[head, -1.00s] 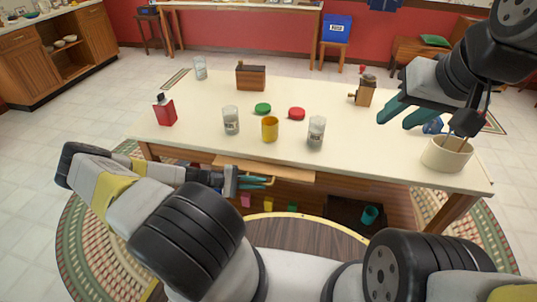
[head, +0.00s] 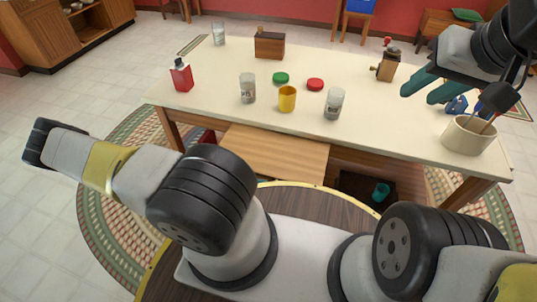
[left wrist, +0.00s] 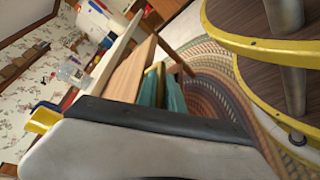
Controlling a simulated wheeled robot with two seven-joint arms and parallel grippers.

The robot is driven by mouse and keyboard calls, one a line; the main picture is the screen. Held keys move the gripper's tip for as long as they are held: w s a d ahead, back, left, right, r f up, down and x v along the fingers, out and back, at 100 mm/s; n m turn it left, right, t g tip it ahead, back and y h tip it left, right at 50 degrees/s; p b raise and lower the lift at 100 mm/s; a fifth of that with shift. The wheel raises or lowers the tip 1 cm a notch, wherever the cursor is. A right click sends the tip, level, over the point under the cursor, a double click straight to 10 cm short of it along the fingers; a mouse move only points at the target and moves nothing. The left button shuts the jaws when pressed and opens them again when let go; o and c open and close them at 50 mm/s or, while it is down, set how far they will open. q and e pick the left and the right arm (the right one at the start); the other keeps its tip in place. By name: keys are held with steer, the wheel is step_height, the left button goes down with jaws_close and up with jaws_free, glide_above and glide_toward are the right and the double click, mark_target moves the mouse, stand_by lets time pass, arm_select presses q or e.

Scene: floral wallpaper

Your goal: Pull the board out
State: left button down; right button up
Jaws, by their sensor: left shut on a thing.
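The light wooden board (head: 275,157) extends out from under the front edge of the white-topped table (head: 225,88), level and below the tabletop. It also shows in the left wrist view (left wrist: 128,72). My left gripper (left wrist: 165,92) has its teal fingers at the board's front edge, shut on it.
On the table are a red bottle (head: 181,75), glass jars (head: 248,88), a yellow cup (head: 287,98), green and red lids (head: 315,84), a wooden box (head: 270,45), a grinder (head: 387,65) and the cream pot (head: 468,135) of tools.

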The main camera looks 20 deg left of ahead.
arm_select(q)
steer(key=c, duration=1.7)
jaws_free()
steer(key=shift+c, duration=0.2)
steer(key=shift+a, duration=0.15)
steer(key=v, duration=0.7)
steer(key=shift+a, duration=0.3)
steer(key=shift+s+r, duration=0.1)
steer(key=shift+r, duration=0.1)
